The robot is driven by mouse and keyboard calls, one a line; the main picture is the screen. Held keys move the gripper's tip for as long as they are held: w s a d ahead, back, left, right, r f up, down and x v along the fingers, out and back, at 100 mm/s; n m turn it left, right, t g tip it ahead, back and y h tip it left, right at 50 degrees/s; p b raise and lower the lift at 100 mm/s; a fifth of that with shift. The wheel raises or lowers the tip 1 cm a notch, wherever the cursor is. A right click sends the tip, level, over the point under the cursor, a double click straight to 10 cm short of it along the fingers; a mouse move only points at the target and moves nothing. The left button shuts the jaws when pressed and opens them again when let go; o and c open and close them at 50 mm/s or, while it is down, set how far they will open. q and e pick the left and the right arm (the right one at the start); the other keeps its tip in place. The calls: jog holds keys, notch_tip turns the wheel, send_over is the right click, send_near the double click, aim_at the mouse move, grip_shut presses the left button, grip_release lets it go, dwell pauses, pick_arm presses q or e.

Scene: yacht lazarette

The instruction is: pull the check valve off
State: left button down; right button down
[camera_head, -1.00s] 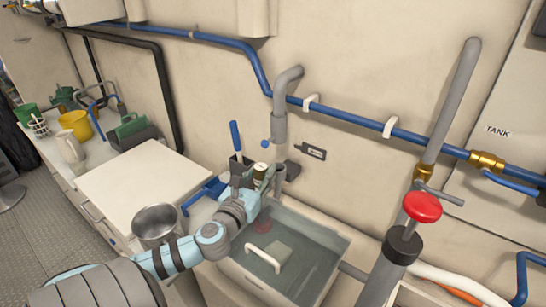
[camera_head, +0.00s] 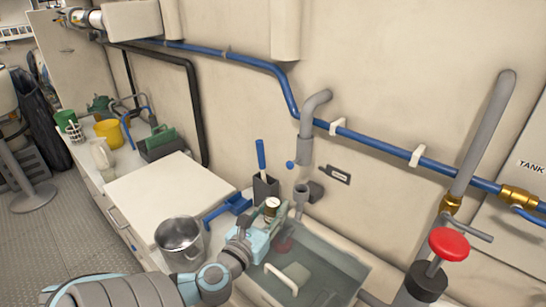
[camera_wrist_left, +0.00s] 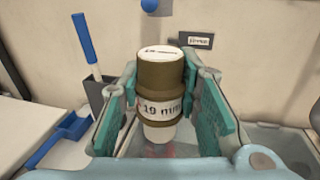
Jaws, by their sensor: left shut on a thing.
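The check valve (camera_wrist_left: 160,85) is a short olive-brown cylinder with a pale printed label band and a pale lower end. It stands roughly upright between the teal pads of my left gripper (camera_wrist_left: 168,108), which is shut on it. In the head view the valve (camera_head: 272,207) shows above my left gripper (camera_head: 265,228), left of a grey pipe stub (camera_head: 301,194) and apart from it in the picture. A grey bent pipe (camera_head: 307,125) comes down the wall above the stub. My right gripper is out of view.
A water-filled basin (camera_head: 352,283) with a white-handled block (camera_head: 290,277) is beside my gripper. A dark holder (camera_head: 266,188) with a blue-handled tool (camera_head: 261,154) stands behind. A metal pot (camera_head: 180,238) is left; a red-knobbed pump (camera_head: 449,244) is right.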

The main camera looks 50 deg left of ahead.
aim_at(266, 211)
pick_arm(q)
jog(key=shift+s+a+p+v, duration=0.1)
jog(key=shift+a+p+v, duration=0.15)
jog(key=shift+v, duration=0.65)
jog(key=shift+s+a+p+v, duration=0.15)
jog(key=shift+p+v, duration=0.25)
jog(key=shift+v, duration=0.5)
jog(key=shift+w+a+p+v, duration=0.1)
jog(key=shift+a+p+v, duration=0.15)
jog(key=shift+v, duration=0.65)
jog(key=v, duration=0.3)
jog(key=shift+s+a+p, duration=0.25)
jog(key=shift+s+p, duration=0.1)
